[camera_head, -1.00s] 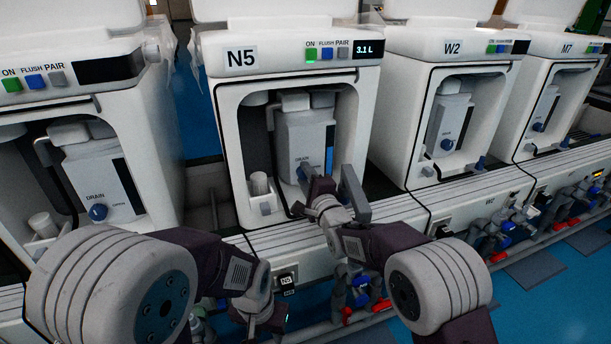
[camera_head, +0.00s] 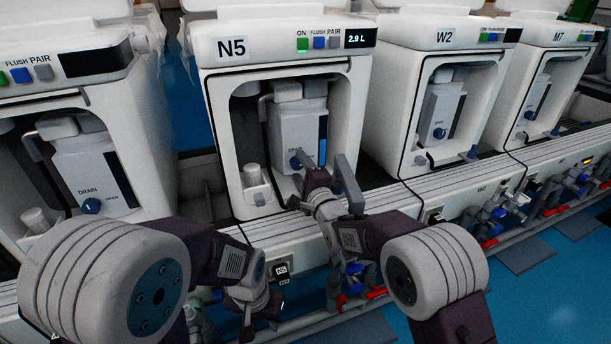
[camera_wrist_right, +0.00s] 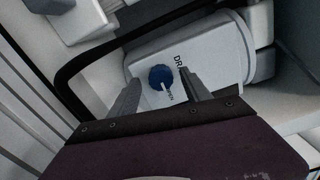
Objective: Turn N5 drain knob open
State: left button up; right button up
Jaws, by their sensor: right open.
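The N5 drain knob (camera_head: 296,163) is blue and sits low on the front of the grey tank (camera_head: 297,130) inside the N5 unit (camera_head: 222,140). In the right wrist view the knob (camera_wrist_right: 160,77) shows a white pointer line toward the word OPEN. My right gripper (camera_head: 322,166) is open just in front of the tank. In its wrist view the fingers (camera_wrist_right: 158,88) stand either side of the knob, with gaps showing and no visible contact. My left gripper (camera_head: 266,302) hangs low in front of the N5 unit's base; its jaws are unclear.
The N5 display (camera_head: 357,38) reads 2.9 L and its ON button (camera_head: 302,45) is green. A similar unit with a drain knob (camera_head: 91,206) stands at left; W2 (camera_head: 440,85) and M7 (camera_head: 548,80) stand at right. Pipes with red and blue valves run below.

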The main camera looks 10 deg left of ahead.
jog(key=p+v, duration=0.1)
jog(key=v, duration=0.2)
jog(key=shift+r, duration=0.2)
jog(key=b, duration=0.2)
send_near(299, 164)
jog(key=shift+a+f, duration=0.1)
jog(key=shift+f, duration=0.15)
